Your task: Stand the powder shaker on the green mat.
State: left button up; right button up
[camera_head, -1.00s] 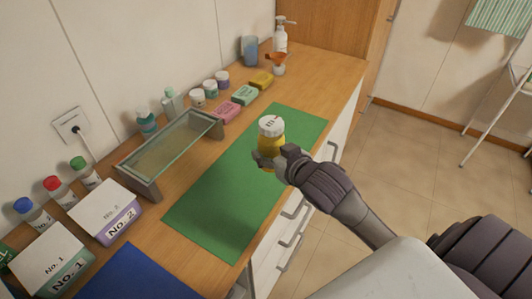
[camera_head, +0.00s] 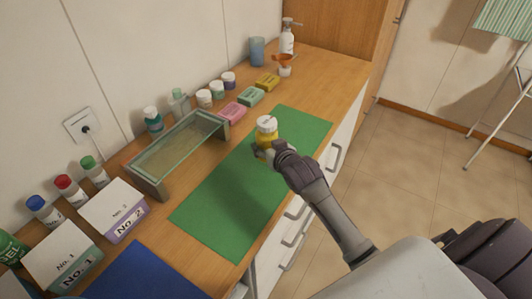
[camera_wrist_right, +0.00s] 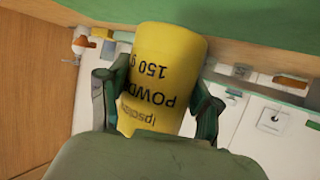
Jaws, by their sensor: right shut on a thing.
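The powder shaker is a yellow cylinder with a white lid (camera_head: 266,123). My right gripper (camera_head: 266,150) is shut on its body, and the shaker is upright, lid up, over the far half of the green mat (camera_head: 220,205). In the right wrist view the yellow shaker (camera_wrist_right: 165,70) sits between the two fingers, its printed text upside down. A strip of the green mat (camera_wrist_right: 250,30) shows behind it. The gripper hides the shaker's base in the head view, so I cannot tell whether it touches the mat. My left gripper is not in view.
A glass-topped riser (camera_head: 178,150) stands left of the mat. Pink, green and yellow boxes (camera_head: 250,96) and small jars line the back. A blue mat (camera_head: 140,272) and white boxes (camera_head: 112,212) are at the near left. The near part of the green mat is clear.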

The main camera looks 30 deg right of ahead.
notch_tip(320, 180, down, 4)
jog(key=shift+w+a+r+p, duration=0.1)
jog(key=shift+p, duration=0.3)
jog(key=shift+f, duration=0.2)
jog(key=shift+f, duration=0.2)
jog(key=o, duration=1.2)
jog(key=shift+r, duration=0.2)
jog(key=b+v, duration=0.1)
jog(key=v, duration=1.1)
